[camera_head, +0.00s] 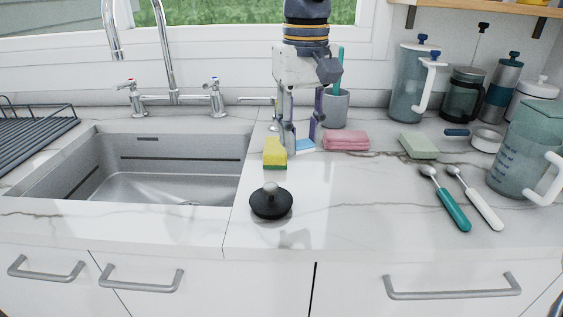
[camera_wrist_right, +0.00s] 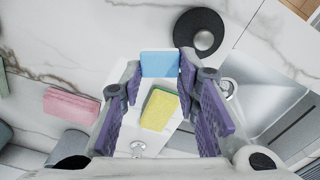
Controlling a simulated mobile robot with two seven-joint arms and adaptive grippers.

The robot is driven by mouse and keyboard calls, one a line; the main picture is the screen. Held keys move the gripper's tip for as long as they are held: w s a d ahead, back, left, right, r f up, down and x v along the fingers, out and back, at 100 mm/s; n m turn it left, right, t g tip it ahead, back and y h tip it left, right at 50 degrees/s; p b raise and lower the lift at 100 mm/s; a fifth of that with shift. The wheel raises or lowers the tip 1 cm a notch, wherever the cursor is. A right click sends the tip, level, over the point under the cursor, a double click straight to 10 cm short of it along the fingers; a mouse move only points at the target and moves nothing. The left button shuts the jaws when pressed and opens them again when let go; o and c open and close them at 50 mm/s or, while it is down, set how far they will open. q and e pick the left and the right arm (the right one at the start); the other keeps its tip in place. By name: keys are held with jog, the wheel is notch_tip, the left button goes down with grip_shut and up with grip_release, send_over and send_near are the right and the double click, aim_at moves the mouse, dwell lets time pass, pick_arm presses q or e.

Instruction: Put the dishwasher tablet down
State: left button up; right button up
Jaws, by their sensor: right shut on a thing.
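The dishwasher tablet is a light blue block (camera_head: 305,146) low between the fingertips of my right gripper (camera_head: 302,142), close to the countertop. In the right wrist view the tablet (camera_wrist_right: 160,64) spans the gap between the purple-padded fingers (camera_wrist_right: 160,72), which are shut on it. Whether its underside touches the counter cannot be told. My left gripper is in neither view.
A black sink stopper (camera_head: 271,203) lies in front. The front middle counter is clear.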

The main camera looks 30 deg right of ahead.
send_over(282, 176)
jog(key=s, duration=0.1)
jog(key=f, duration=0.6)
jog(key=shift+s+b, duration=0.2)
jog(key=shift+b, duration=0.2)
jog(key=shift+w+f, duration=0.2)
jog(key=shift+w, duration=0.05)
jog(key=f, duration=0.2)
jog(key=w+f, duration=0.1)
jog(key=shift+f, duration=0.35)
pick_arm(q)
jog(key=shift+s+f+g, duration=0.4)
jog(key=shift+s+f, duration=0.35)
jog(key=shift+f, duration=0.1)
pick_arm(e)
jog(key=shift+s, duration=0.1)
jog(key=o, duration=0.9)
jog(key=shift+f, duration=0.1)
